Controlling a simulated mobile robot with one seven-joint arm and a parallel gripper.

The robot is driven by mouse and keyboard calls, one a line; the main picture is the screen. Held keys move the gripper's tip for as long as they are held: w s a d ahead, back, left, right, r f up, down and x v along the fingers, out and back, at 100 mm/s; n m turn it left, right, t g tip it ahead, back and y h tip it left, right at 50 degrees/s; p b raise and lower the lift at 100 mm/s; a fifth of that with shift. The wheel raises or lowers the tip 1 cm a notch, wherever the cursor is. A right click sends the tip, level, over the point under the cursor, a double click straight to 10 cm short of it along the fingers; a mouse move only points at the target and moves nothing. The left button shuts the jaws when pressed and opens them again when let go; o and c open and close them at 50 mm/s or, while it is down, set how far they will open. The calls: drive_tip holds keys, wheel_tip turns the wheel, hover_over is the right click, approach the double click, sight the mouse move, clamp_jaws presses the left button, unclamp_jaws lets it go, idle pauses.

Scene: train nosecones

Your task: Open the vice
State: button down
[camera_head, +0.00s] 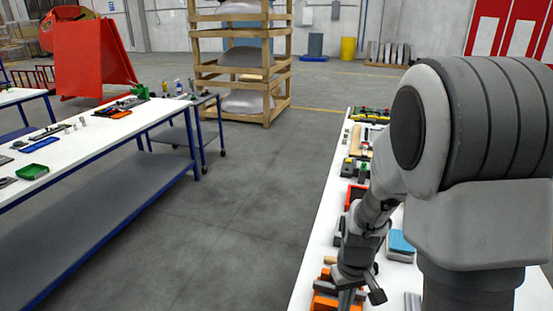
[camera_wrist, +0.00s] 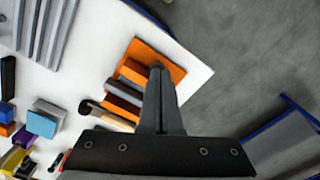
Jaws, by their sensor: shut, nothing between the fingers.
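The orange block-like thing, which looks like the vice (camera_wrist: 137,72), lies near the edge of the white table in the wrist view. Its orange parts and a grey block beside them show, but I cannot tell how far its jaws are apart. In the head view the orange vice (camera_head: 322,301) is at the bottom, partly hidden by my arm. My gripper (camera_wrist: 158,68) is shut and empty, its fingertips over the orange part in the picture. Whether they touch it I cannot tell. In the head view my gripper (camera_head: 346,300) points down at the vice, partly cut off.
The white table (camera_head: 312,250) carries a red bin (camera_head: 355,195), a blue box (camera_head: 401,243) and several tools. Long grey bars (camera_wrist: 40,30) lie at the upper left of the wrist view. Open grey floor (camera_head: 240,220) separates it from another workbench (camera_head: 75,150).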

drive_tip(key=shift+f+b, duration=2.8)
drive_tip(key=shift+f, duration=0.75)
drive_tip(key=shift+w, duration=0.35)
drive_tip(key=shift+w+d+r+b, duration=0.15)
drive_tip(key=shift+w+d+b, duration=0.05)
drive_tip(key=shift+b, duration=0.25)
drive_tip(key=shift+s, duration=0.15)
drive_tip(key=shift+s+d, duration=0.15)
drive_tip(key=shift+s, duration=0.05)
drive_tip(key=r+p, duration=0.2)
drive_tip(key=r, duration=0.1)
drive_tip(key=r+p, duration=0.2)
drive_tip(key=shift+s+r+p, duration=0.2)
drive_tip(key=shift+r+p, duration=0.1)
drive_tip(key=shift+r, duration=0.1)
drive_tip(key=shift+a+r+p, duration=0.2)
drive_tip(key=shift+r+p, duration=0.3)
drive_tip(key=shift+p, duration=0.4)
